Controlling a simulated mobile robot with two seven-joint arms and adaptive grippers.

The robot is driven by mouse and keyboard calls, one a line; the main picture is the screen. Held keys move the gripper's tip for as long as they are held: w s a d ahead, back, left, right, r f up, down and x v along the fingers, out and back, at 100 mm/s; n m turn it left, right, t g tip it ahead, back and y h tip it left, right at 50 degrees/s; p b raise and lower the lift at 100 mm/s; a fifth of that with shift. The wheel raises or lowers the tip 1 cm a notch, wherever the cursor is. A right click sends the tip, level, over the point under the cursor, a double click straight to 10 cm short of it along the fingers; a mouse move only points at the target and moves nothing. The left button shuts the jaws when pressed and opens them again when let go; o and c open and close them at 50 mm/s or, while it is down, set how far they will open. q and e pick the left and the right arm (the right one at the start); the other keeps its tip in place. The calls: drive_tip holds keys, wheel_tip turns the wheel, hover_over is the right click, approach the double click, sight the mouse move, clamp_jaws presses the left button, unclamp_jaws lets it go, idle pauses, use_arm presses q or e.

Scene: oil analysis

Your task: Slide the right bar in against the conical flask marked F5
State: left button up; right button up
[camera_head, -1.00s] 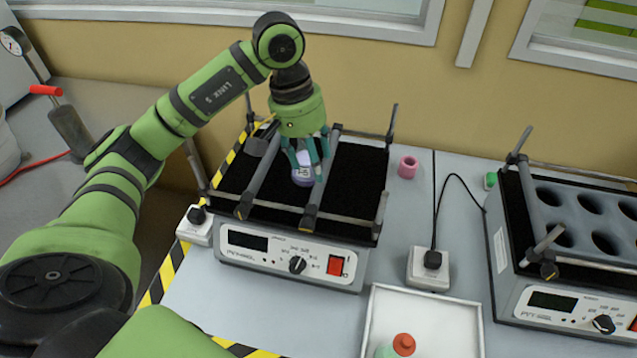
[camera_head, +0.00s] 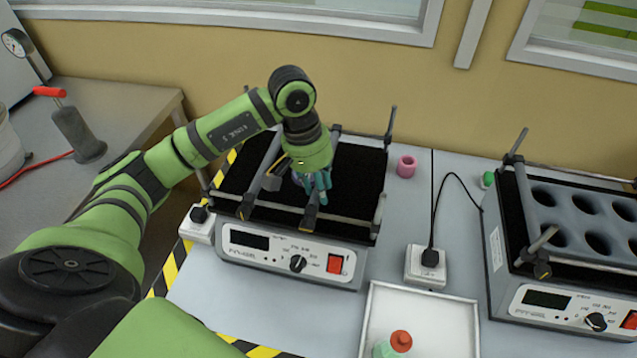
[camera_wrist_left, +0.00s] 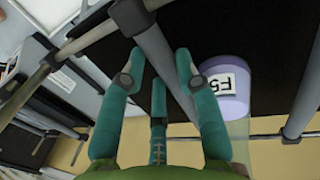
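The flask marked F5 (camera_wrist_left: 228,84), with a pale lavender body and white label, stands on the black platform of the left shaker (camera_head: 290,258). In the head view it is mostly hidden behind my left gripper (camera_head: 316,186). The right bar (camera_head: 311,214) is a grey rod across the platform, to the right of the flask; it also shows in the left wrist view (camera_wrist_left: 164,58). My left gripper's teal fingers are spread, pointing down, with the bar running between them. In the wrist view one finger lies between bar and flask. Contact with the bar is unclear. My right gripper is not in view.
The left bar (camera_head: 260,168) lies across the platform on the flask's other side. Raised rails and corner posts frame the platform. A pink ring (camera_head: 406,166) stands right of the shaker, a white tray (camera_head: 450,290) in front. A second shaker (camera_head: 560,300) is at right.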

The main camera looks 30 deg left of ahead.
use_arm(q)
drive_tip(key=shift+s+a+f+b, duration=0.1)
drive_tip(key=shift+s+a+b, duration=0.1)
drive_tip(key=shift+a+b, duration=0.45)
drive_tip(key=shift+s+a+b, duration=0.2)
drive_tip(key=shift+a+b, duration=0.15)
drive_tip(key=shift+a, duration=0.45)
drive_tip(key=shift+s+a+f+b, duration=0.1)
drive_tip(key=shift+s+a+b, duration=0.1)
drive_tip(key=shift+a+b, duration=0.45)
drive_tip(key=shift+s+a+r, duration=0.1)
drive_tip(key=shift+a, duration=0.2)
drive_tip(key=shift+r, duration=0.1)
drive_tip(key=o, duration=1.1)
drive_tip(key=shift+c, duration=0.2)
